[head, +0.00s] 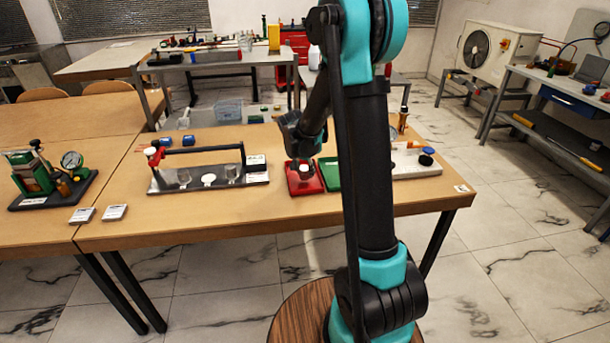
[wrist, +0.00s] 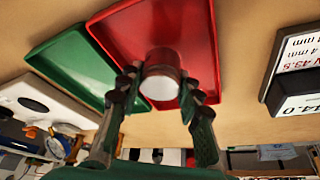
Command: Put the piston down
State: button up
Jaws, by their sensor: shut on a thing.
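The piston (wrist: 162,86) is a short metal cylinder with a pale round top. My gripper (wrist: 160,92) is shut on it, with one dark finger at each side. Under it lies a red tray (wrist: 193,25), which the head view also shows (head: 316,184) at the table's front part. In the head view my gripper (head: 305,160) points down over this tray, with the piston (head: 305,173) small below it. I cannot tell whether the piston touches the tray floor.
A green tray (head: 330,174) lies right beside the red one, partly hidden by my arm. A dark rig plate (head: 205,181) with a handle bar stands to the left, with labels near it. A white board (head: 410,163) lies to the right. Bare table shows in front.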

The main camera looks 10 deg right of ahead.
jog(key=shift+f, duration=1.05)
jog(key=o, duration=1.2)
jog(key=shift+f, duration=0.1)
jog(key=v, duration=1.2)
jog(key=s+d+f+n, duration=0.2)
jog(key=s, duration=0.7)
jog(key=s+d+f+n+y, duration=0.1)
jog(key=s+d+f+n, duration=0.1)
jog(key=s, duration=0.6)
jog(key=s+d+f+n+y, duration=0.1)
jog(key=s+d+f+n, duration=0.1)
jog(key=s, duration=0.7)
jog(key=shift+s+d+f+n+t, duration=0.15)
jog(key=shift+s+f+n+t, duration=0.2)
jog(key=shift+f, duration=0.25)
